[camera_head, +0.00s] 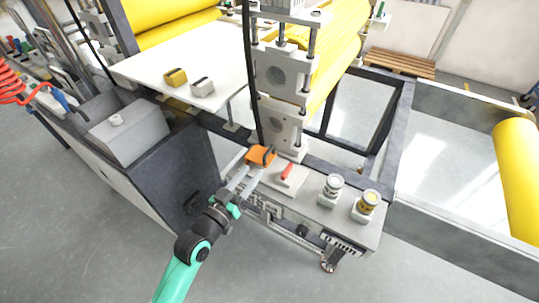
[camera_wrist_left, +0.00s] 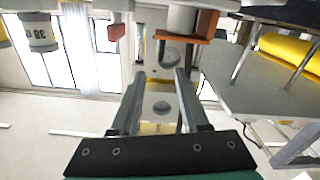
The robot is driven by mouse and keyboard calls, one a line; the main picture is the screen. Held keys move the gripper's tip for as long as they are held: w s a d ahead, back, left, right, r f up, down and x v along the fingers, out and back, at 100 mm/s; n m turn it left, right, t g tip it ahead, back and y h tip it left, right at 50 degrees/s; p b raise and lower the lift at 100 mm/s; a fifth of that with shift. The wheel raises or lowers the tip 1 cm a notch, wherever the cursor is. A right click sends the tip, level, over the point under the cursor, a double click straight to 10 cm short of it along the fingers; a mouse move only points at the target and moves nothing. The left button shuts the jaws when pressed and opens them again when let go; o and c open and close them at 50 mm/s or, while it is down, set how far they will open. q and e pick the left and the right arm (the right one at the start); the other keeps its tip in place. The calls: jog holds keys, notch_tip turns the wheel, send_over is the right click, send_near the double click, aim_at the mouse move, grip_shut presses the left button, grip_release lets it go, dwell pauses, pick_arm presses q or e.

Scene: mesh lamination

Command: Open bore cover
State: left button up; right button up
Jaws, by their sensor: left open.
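The grey machine column has two square housings, each with a round bore face: an upper one (camera_head: 277,76) and a lower one (camera_head: 278,128). I cannot tell which part is the bore cover. My left gripper (camera_head: 247,168) is open, its fingers apart with nothing visible between them; it also shows in the left wrist view (camera_wrist_left: 159,78). Its tips are close to an orange piece (camera_head: 261,155) in front of the column; contact cannot be told. My right gripper is not in view.
A white table (camera_head: 225,62) holds a yellow block (camera_head: 176,77) and a grey block (camera_head: 202,87). A dark cabinet (camera_head: 165,165) stands left of my arm.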

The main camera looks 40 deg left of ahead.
aim_at(267, 152)
pick_arm(q)
jog(key=b+x, duration=0.3)
jog(key=x, duration=0.7)
jog(key=shift+f, duration=0.1)
jog(key=shift+w, duration=0.3)
grip_shut()
dwell(0.7)
